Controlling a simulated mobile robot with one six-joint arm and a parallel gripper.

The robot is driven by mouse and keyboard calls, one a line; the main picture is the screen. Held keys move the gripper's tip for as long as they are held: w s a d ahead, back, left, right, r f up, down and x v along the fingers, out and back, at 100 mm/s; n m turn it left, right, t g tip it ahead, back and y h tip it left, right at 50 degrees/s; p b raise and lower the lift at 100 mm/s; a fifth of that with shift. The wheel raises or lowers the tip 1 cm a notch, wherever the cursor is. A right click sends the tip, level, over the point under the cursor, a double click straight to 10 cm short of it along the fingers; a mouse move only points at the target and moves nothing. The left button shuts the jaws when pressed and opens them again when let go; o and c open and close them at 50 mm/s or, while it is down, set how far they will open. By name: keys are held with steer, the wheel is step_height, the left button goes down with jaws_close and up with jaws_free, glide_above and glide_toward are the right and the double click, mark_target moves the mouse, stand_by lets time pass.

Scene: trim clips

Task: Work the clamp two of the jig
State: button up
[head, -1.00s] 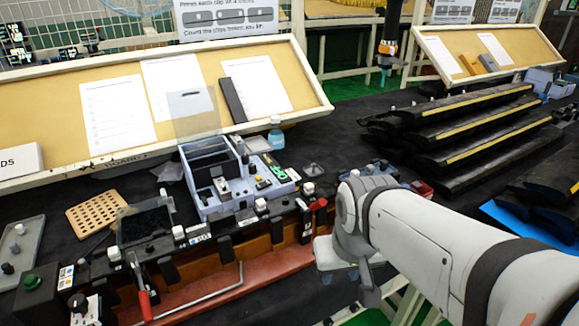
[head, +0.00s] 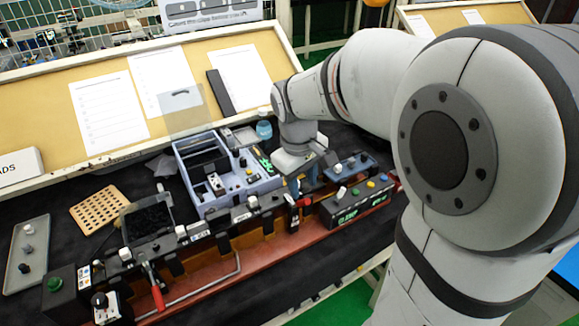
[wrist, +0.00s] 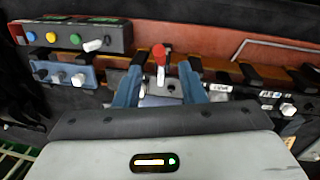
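The jig (head: 270,255) is a long red-brown bar with black clips and small white-topped parts along its back edge. One clamp has a red handle (head: 304,200) toward the jig's right part; the handle also stands up in the wrist view (wrist: 159,53). Another clamp with a red handle (head: 157,297) is at the left, its grip tilted toward the front. I cannot read which is numbered two. My gripper (head: 302,182) is at the right clamp. In the wrist view, its blue fingers (wrist: 160,84) are apart, with the red handle showing in the gap. I see no contact.
A black button box (head: 355,203) and a blue knob box (head: 350,167) stand right of the clamp. A blue-grey tray unit (head: 222,175) is behind the jig. A peg board (head: 100,209) and a grey tray (head: 27,256) lie left. Dark cloth in front is clear.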

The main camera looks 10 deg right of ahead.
mark_target(305, 203)
steer(key=f, duration=0.7)
steer(key=shift+w+d+f+p, duration=0.2)
steer(key=shift+d+p, duration=0.1)
steer(key=shift+d, duration=0.1)
jaws_close()
